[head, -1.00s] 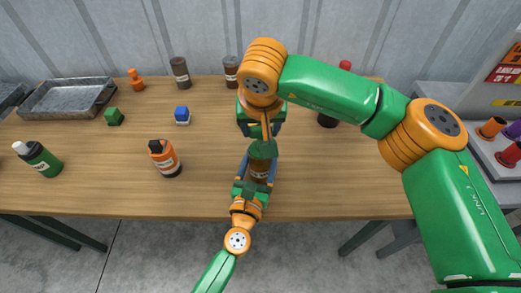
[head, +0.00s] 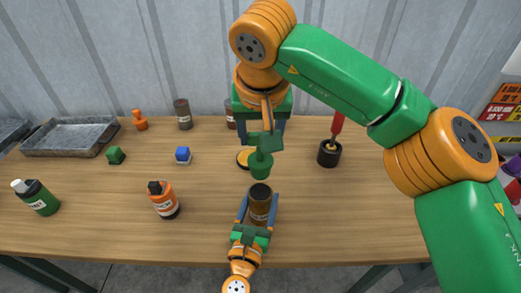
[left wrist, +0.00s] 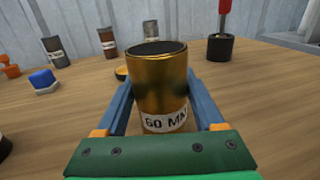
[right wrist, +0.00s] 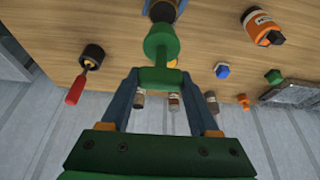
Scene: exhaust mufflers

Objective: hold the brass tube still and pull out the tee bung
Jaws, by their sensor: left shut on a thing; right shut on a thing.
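The brass tube (head: 261,209) stands upright on the table, its dark top uncovered. In the left wrist view the tube (left wrist: 160,90) has a white label and an empty-looking mouth. My left gripper (head: 260,200) is shut around its sides. The green tee bung (head: 262,165) is apart from the tube, above its mouth. My right gripper (head: 264,138) is shut on the bung's crossbar and holds it plug end down. In the right wrist view the bung (right wrist: 158,42) points toward the tube (right wrist: 166,10).
An orange bottle (head: 163,199) and a green bottle (head: 37,197) stand to the left. Blue (head: 183,155) and green (head: 115,155) blocks and a metal tray (head: 70,137) lie behind. A black cup with a red-handled tool (head: 330,152) stands right. The front-right table is clear.

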